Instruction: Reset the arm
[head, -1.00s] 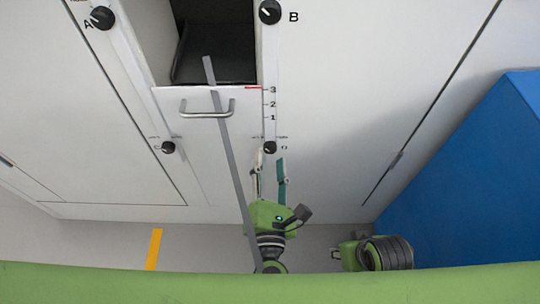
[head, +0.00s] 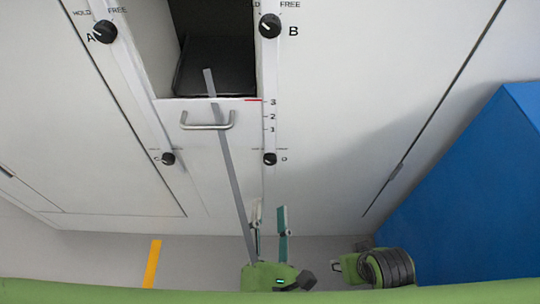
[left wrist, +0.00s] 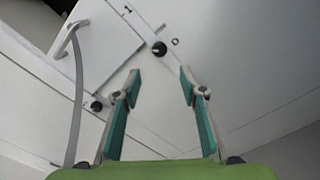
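My left gripper (head: 270,208) is open and empty in the head view, below knob D (head: 270,159) and apart from the panel. In the left wrist view its two teal-lined fingers (left wrist: 158,78) are spread, with knob D (left wrist: 158,48) beyond them. A drawer front (head: 180,110) with a metal handle (head: 207,122) lies below a dark opening; its top edge is near a red mark at 3. Knobs A (head: 104,32), B (head: 270,26) and C (head: 168,159) flank it. A and B have HOLD and FREE labels. My right gripper's fingers are not visible.
A long grey strip (head: 232,175) runs from the opening, past the handle, down beside my left gripper. A large blue block (head: 470,200) stands at the right. A yellow strip (head: 152,263) lies on the floor at the left. White panels lie on both sides.

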